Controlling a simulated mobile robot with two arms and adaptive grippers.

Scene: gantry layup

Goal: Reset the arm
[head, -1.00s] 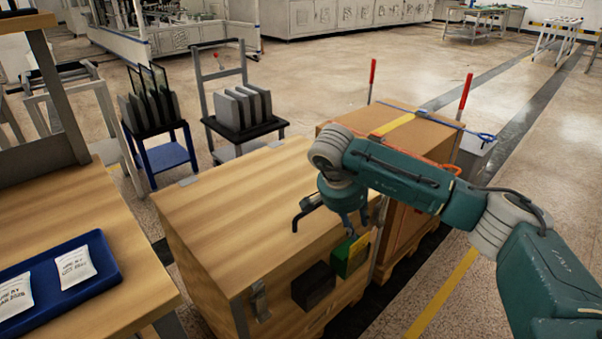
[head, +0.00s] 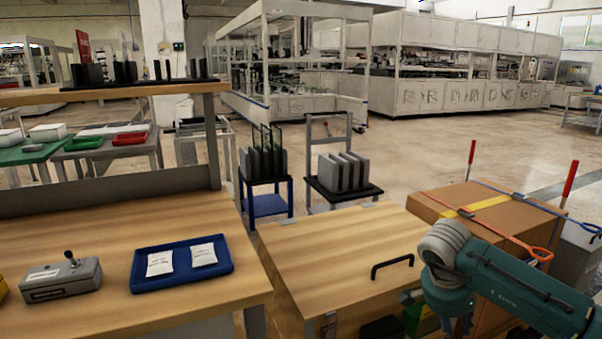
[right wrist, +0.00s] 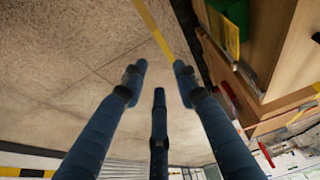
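My right arm comes in from the right in the head view, in front of the cardboard box and the right front part of the wooden chest (head: 335,250). My right gripper (head: 458,328) hangs down at the bottom edge and is partly cut off there. In the right wrist view my right gripper (right wrist: 158,76) shows three blue fingers spread apart, with nothing between them and floor behind. The chest's black handle (head: 392,266) is left of the arm and clear of it. My left gripper is not in view.
A wooden table (head: 110,322) with a blue tray (head: 182,284) stands left. A strapped cardboard box (head: 425,205) with red posts is behind the arm. Two carts stand behind the chest. A green and yellow item (right wrist: 229,35) is at upper right in the wrist view, beside open floor.

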